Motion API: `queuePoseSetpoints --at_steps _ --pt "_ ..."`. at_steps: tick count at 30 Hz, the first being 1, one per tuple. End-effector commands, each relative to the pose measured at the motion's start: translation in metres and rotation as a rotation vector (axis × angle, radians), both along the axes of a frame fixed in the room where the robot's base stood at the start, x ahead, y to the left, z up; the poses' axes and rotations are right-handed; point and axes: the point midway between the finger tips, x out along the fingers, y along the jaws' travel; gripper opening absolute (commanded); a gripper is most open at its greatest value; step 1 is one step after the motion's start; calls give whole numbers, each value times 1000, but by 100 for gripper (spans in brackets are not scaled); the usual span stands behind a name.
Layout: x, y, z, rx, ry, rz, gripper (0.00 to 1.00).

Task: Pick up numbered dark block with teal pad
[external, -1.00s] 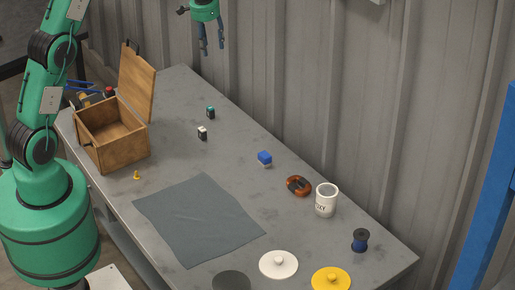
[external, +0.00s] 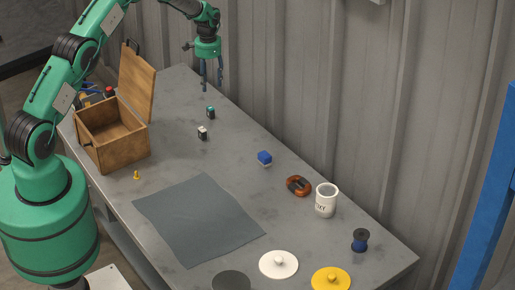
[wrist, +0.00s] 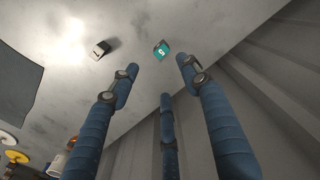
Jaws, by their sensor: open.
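The dark block with the teal pad (external: 210,112) stands upright on the grey table near its wall-side edge. In the wrist view its teal top (wrist: 161,51) shows a pale mark, just beyond my fingertips. My gripper (external: 211,87) is open and empty, pointing down above the table, a little above and behind the block in the external view. In the wrist view my three blue fingers (wrist: 160,85) are spread apart and do not touch the block. A similar dark block with a white pad (external: 202,132) stands close by, and it also shows in the wrist view (wrist: 103,49).
An open wooden box (external: 117,154) with a raised lid stands left of the blocks. A grey cloth (external: 198,222) lies in front. The corrugated wall (external: 290,90) is close behind.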

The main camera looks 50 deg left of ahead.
Motion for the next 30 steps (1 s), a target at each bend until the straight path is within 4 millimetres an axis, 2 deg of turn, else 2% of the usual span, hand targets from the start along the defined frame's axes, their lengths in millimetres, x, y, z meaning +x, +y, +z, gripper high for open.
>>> queuePoseSetpoints --at_steps 3,17,22,30 --pt "0 3 -6 -1 2 0 47" --pt "0 3 -11 -2 3 0 47" --pt "0 3 -28 -2 4 0 47" --pt "0 2 -68 -2 4 0 47"
